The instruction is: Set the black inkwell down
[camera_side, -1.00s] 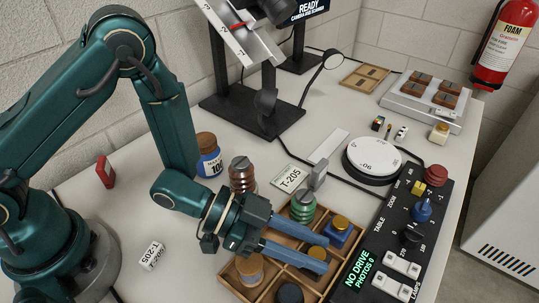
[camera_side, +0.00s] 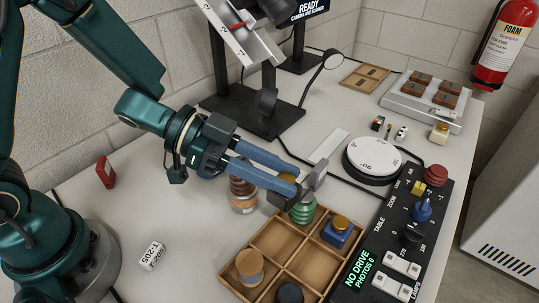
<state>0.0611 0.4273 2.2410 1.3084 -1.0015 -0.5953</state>
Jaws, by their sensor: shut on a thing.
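My gripper (camera_side: 290,178) is shut on the black inkwell (camera_side: 281,196), a dark squat block with a yellow cap. It holds the inkwell raised above the bench, just behind the wooden tray (camera_side: 262,236). My fingers partly cover the inkwell, and it appears in front of part of the green ribbed bottle (camera_side: 302,212). The tray has several compartments. A blue inkwell (camera_side: 338,234) with a yellow cap sits at its right, an amber jar (camera_side: 249,268) at front left, and a dark round thing (camera_side: 289,293) at the front edge of view. The middle compartments look empty.
A brown ribbed bottle (camera_side: 243,195) stands partly behind my fingers. A white round turntable (camera_side: 374,158) and a black control panel (camera_side: 407,225) lie to the right. A black stand (camera_side: 252,115) is behind. The bench left of the tray is mostly clear, with a small white tag block (camera_side: 152,255).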

